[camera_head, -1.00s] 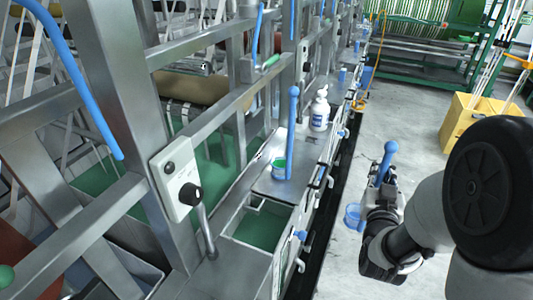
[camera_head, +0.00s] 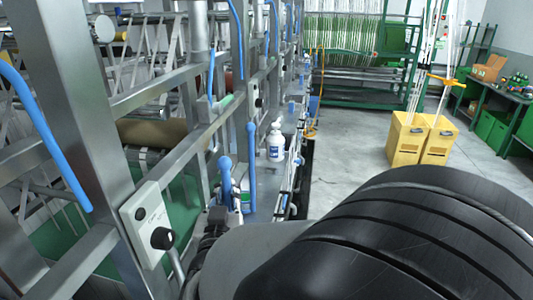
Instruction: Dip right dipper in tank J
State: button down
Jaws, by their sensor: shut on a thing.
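A blue dipper (camera_head: 225,178) stands up out of my gripper (camera_head: 217,221), only its ball-topped handle clear to see. My gripper is shut on it, low over the side of the machine, and partly hidden behind my own arm. The dipper's cup is hidden. The small tank with green liquid seen earlier at the machine's front is now covered by my arm. No tank letter is legible.
A white bottle (camera_head: 276,143) stands on the machine ledge (camera_head: 266,190) farther back. Metal frame posts and a grey control box (camera_head: 150,231) with a black knob are close on the left. Yellow bins (camera_head: 408,138) stand on open floor at the right.

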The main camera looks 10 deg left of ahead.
notch_tip(320, 180, down, 14)
jog(key=b, duration=1.1)
jog(key=shift+b, duration=0.4)
jog(key=shift+f, duration=1.4)
notch_tip(320, 180, up, 17)
jog(key=p, duration=1.2)
jog(key=shift+f, duration=0.1)
jog(key=shift+d+f, duration=0.1)
